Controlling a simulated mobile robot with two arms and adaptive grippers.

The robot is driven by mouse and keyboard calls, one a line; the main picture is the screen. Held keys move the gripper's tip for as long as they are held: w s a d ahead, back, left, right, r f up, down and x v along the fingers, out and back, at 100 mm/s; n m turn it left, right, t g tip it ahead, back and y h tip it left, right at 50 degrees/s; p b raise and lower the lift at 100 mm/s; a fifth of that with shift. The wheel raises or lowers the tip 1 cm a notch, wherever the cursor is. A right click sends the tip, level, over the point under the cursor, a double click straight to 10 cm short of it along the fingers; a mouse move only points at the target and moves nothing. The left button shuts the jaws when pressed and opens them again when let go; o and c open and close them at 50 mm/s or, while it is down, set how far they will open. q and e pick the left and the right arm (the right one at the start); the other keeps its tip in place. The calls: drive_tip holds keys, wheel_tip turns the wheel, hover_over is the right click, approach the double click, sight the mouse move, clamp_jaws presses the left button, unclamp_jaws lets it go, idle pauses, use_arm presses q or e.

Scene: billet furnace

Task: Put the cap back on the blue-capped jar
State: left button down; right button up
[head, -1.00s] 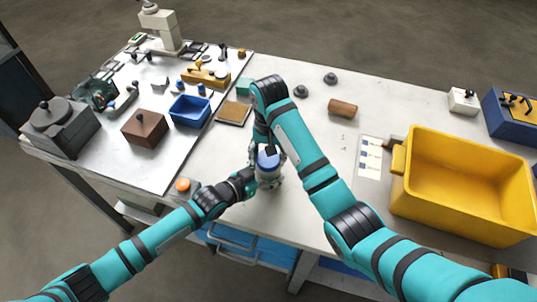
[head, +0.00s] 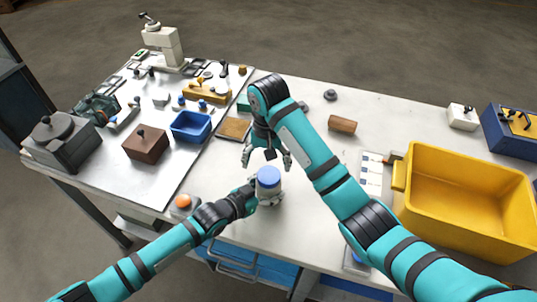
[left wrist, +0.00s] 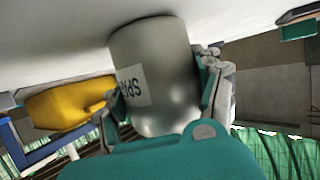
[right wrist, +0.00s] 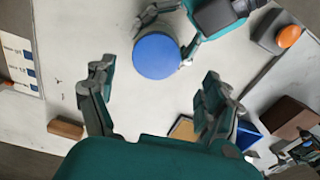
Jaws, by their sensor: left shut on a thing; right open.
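The jar (head: 270,197) stands upright near the front middle of the table, with the blue cap (head: 268,176) flat on its top. Whether the cap is tight I cannot tell. In the left wrist view the jar is a grey cylinder (left wrist: 155,60) with a partly hidden white label. My left gripper (head: 262,199) is shut around the jar's body. My right gripper (head: 267,158) is open and empty, behind and above the jar in the head view. In the right wrist view the blue cap (right wrist: 156,56) lies beyond the open fingers, apart from them.
A yellow bin (head: 465,200) stands at the right. An orange button (head: 183,201) is left of the jar. A blue tray (head: 191,126), a brown box (head: 145,145) and a brown cylinder (head: 342,124) lie further off. The table right of the jar is partly clear.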

drive_tip(key=shift+d+r, duration=0.3)
drive_tip(key=shift+r, duration=0.1)
drive_tip(key=shift+s+r, duration=0.2)
drive_tip(key=shift+r, duration=1.05)
use_arm(q)
drive_tip(key=shift+c, duration=0.4)
unclamp_jaws()
drive_tip(key=v, duration=1.2)
drive_tip(key=shift+f, duration=0.1)
drive_tip(key=shift+s, duration=0.1)
use_arm(e)
drive_tip(key=shift+a+f, duration=0.1)
drive_tip(key=shift+a, duration=0.05)
